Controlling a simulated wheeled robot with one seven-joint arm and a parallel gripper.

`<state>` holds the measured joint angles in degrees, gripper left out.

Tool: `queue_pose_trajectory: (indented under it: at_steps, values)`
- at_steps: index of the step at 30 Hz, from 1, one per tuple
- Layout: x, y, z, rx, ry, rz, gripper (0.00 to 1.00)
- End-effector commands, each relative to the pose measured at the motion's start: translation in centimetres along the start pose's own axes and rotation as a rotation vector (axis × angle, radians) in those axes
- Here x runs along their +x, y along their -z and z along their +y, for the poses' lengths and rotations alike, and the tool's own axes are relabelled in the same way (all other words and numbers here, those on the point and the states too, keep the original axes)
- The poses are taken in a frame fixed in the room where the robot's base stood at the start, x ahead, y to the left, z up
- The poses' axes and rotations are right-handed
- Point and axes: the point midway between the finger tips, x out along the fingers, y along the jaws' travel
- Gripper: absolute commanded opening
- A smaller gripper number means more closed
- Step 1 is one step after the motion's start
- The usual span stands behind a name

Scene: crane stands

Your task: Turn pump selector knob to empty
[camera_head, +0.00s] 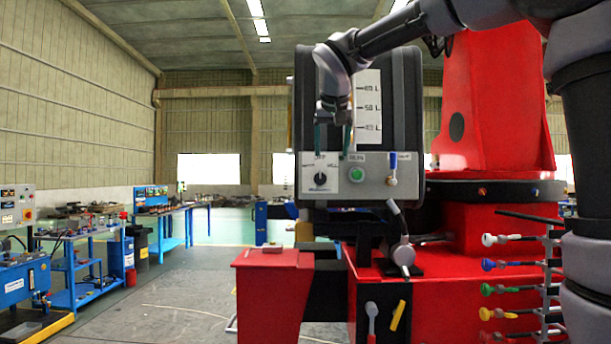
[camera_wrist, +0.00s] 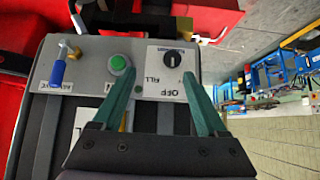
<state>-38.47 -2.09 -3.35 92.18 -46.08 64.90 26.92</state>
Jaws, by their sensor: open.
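The pump selector knob (camera_head: 320,180) is a black round knob on a white label plate at the lower left of the grey control box. It also shows upside down in the wrist view (camera_wrist: 172,58), near the printed words OFF and FILL. Its pale mark seems to point toward OFF, but it is small. My gripper (camera_head: 332,152) is open and empty, with green fingers pointing down just above the knob in the head view. In the wrist view the fingertips (camera_wrist: 160,72) lie either side of the knob's label, with the knob beyond them, untouched as far as I can tell.
A green button (camera_head: 356,173) and a blue-handled valve (camera_head: 392,170) sit right of the knob on the same panel. A level scale (camera_head: 368,105) is above. A grey lever (camera_head: 401,240) stands below right. Colored levers (camera_head: 488,264) are at the right.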

Motion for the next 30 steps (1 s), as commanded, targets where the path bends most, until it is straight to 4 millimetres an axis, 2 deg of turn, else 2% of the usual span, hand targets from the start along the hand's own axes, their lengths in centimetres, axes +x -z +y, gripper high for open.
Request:
queue_pose_trajectory:
  at_steps: [1, 5, 8, 21, 24, 30]
  values:
    - [0.1, 0.5, -1.1, -0.008, -0.001, 0.012, 0.75]
    - [0.5, 1.1, -2.1, -0.014, -0.006, 0.026, 0.75]
    - [1.5, 1.1, -2.1, -0.013, -0.006, 0.026, 0.75]
    - [9.3, 1.3, -1.9, -0.013, -0.006, 0.025, 0.75]
    - [10.3, 1.3, -1.9, -0.013, -0.006, 0.025, 0.75]
    - [10.9, 1.4, -1.9, -0.013, -0.005, 0.026, 0.75]
